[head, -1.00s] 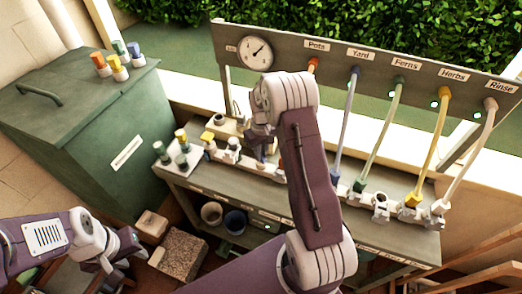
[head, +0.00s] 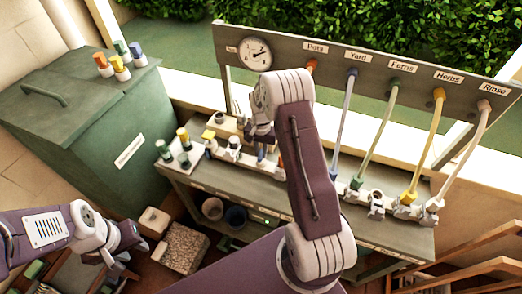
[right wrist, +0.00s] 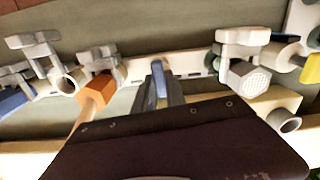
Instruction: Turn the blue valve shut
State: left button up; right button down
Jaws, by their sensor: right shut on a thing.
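My right gripper (head: 262,140) is at the bench, left of my own arm link. In the right wrist view its fingers (right wrist: 162,90) are shut on a narrow upright blue piece (right wrist: 159,72), in front of the white fittings. The same blue piece (head: 262,152) shows just under the gripper in the head view. Most of it is covered by the fingers, so I cannot tell how far it is turned. My left gripper (head: 120,262) hangs at the lower left, away from the bench; its fingers are dark and unclear.
An orange hose end (right wrist: 95,95) sits close left of my right fingers in the wrist view, and a grey-capped fitting (right wrist: 247,78) right. A round gauge (head: 251,54) is on the labelled board. Capped bottles (head: 183,140) stand left on the bench, beside a green bin (head: 110,150).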

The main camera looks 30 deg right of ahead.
aim_at(261, 153)
jog(key=shift+m, duration=0.7)
jog(key=c, duration=1.4)
grip_release()
notch_tip(261, 153, up, 9)
jog(key=shift+r+b, duration=0.1)
jog(key=shift+b, duration=0.25)
